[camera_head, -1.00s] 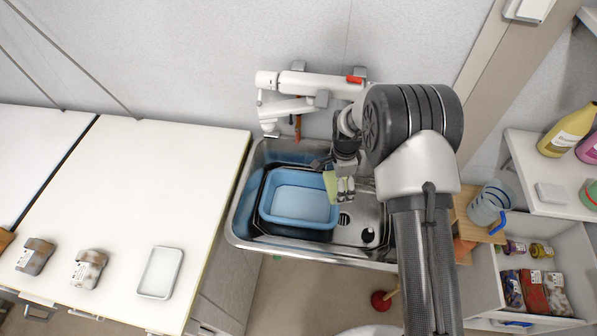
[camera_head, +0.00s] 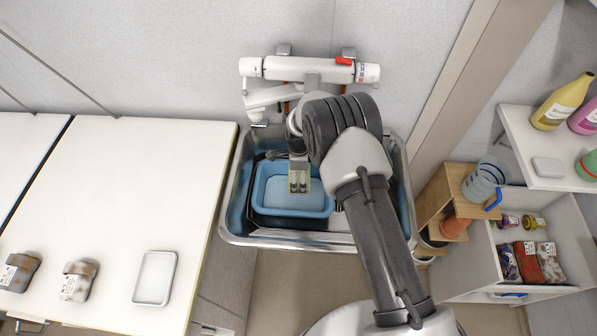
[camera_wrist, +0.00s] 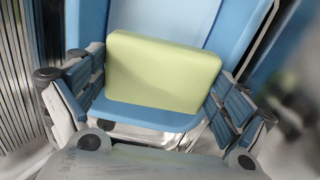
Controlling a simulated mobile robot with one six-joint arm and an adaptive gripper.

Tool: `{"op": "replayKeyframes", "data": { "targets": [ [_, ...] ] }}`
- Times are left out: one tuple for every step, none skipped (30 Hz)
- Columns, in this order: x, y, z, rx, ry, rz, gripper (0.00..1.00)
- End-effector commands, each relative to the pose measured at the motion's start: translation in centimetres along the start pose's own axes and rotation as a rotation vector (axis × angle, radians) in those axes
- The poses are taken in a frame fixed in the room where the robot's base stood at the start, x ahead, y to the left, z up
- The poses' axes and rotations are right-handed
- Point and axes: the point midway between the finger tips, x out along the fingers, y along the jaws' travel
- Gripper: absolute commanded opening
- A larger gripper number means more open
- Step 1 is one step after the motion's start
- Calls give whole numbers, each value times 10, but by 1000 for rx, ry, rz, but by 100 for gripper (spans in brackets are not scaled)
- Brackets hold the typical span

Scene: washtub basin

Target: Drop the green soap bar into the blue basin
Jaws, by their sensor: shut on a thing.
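The green soap bar (camera_wrist: 162,72) is a pale green block. My gripper (camera_wrist: 158,98) is shut on it, with one finger at each side in the wrist view. In the head view my gripper (camera_head: 299,183) is over the blue basin (camera_head: 268,206), and only thin edges of the soap show around the fingers. The basin is a rectangular tub standing inside the metal sink. Its blue wall and pale floor also show behind the soap in the wrist view (camera_wrist: 240,40). The exact height of the soap above the basin floor is hard to tell.
The steel sink (camera_head: 229,222) surrounds the basin. A white faucet (camera_head: 310,69) is mounted on the wall behind it. A white counter (camera_head: 120,190) with a shallow tray (camera_head: 154,278) lies to the left. A wooden shelf (camera_head: 452,198) with a pitcher (camera_head: 484,182) stands to the right.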

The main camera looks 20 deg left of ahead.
Motion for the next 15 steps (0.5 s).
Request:
{"op": "replayKeyframes", "data": {
  "targets": [
    [9, 0, 0, 0, 0, 1, 62],
    [12, 0, 0, 0, 0, 0, 62],
    [16, 0, 0, 0, 0, 0, 62],
    [18, 0, 0, 0, 0, 0, 62],
    [20, 0, 0, 0, 0, 0, 62],
    [22, 0, 0, 0, 0, 0, 62],
    [23, 0, 0, 0, 0, 0, 62],
    [24, 0, 0, 0, 0, 0, 62],
    [24, 0, 0, 0, 0, -1, 62],
    [24, 0, 0, 0, 0, -1, 62],
    [24, 0, 0, 0, 0, -1, 62],
    [24, 0, 0, 0, 0, -1, 62],
    [23, 0, 0, 0, 0, -1, 62],
    [23, 0, 0, 0, 0, -1, 62],
    [23, 0, 0, 0, 0, -1, 94]
  ]
}}
